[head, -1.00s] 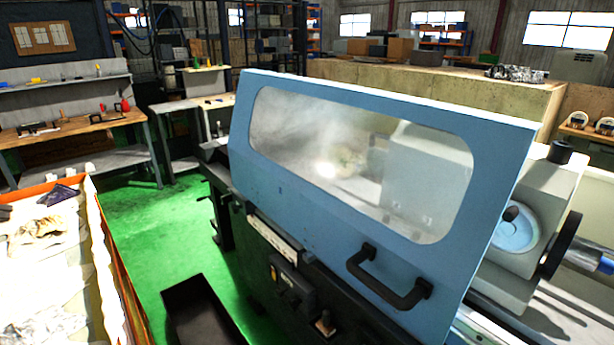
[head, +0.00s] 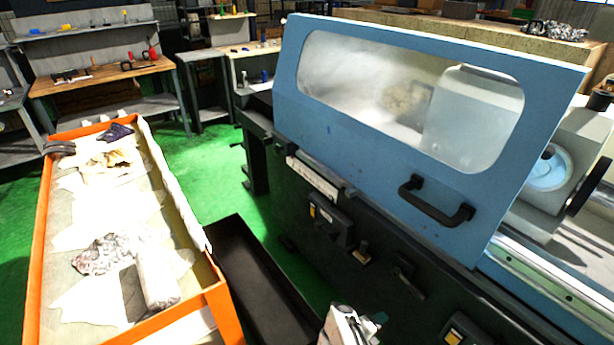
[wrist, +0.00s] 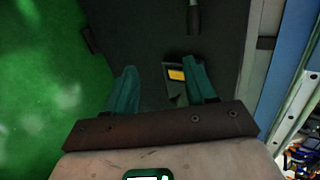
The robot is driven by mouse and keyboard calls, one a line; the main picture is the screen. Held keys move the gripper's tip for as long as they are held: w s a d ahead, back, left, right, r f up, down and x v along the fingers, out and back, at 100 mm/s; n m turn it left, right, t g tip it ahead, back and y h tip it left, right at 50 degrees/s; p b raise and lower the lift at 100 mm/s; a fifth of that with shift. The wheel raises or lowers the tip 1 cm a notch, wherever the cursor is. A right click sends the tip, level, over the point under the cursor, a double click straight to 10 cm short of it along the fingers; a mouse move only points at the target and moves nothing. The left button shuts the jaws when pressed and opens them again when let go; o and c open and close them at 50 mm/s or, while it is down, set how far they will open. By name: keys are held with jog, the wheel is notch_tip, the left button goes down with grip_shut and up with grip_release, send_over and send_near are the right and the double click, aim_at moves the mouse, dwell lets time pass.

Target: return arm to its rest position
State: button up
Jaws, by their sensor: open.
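My gripper (wrist: 163,88) shows in the wrist view with its two teal fingers apart and nothing between them. Beyond the fingers are the dark front of the grinder and a yellow label (wrist: 177,75). In the head view a white and grey part of my arm shows at the bottom edge, in front of the machine; the fingertips are hard to make out there. The cylindrical grinder (head: 330,240) has its blue guard (head: 350,150) down, with a black handle (head: 436,203) on it. My gripper is apart from that handle.
An orange-rimmed tray table (head: 222,312) with cloths and a pale cylinder (head: 157,278) stands at the left. A black bin (head: 260,290) lies between it and the grinder. Workbenches (head: 100,76) stand behind. Green floor (head: 190,160) is clear between them.

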jog(key=w+d+r+n+t+y+b, duration=0.25)
jog(key=d+n+t+y, duration=0.45)
jog(key=d+n, duration=0.7)
jog(key=s+a+r+n+g, duration=0.1)
jog(key=s+r+n+g, duration=0.2)
jog(key=s, duration=1)
jog(key=s+a+r+n+g+b, duration=0.1)
jog(key=s+n+g, duration=0.4)
jog(key=s, duration=0.8)
jog(key=s+a+r+n+g+y+b, duration=0.1)
jog(key=s+a+r+n+g, duration=0.2)
jog(key=s, duration=1)
jog(key=r+n+g, duration=0.1)
jog(key=n+g, duration=0.1)
jog(key=n, duration=0.1)
jog(key=shift+r, duration=0.35)
jog(key=shift+a, duration=0.1)
jog(key=shift+c, duration=0.4)
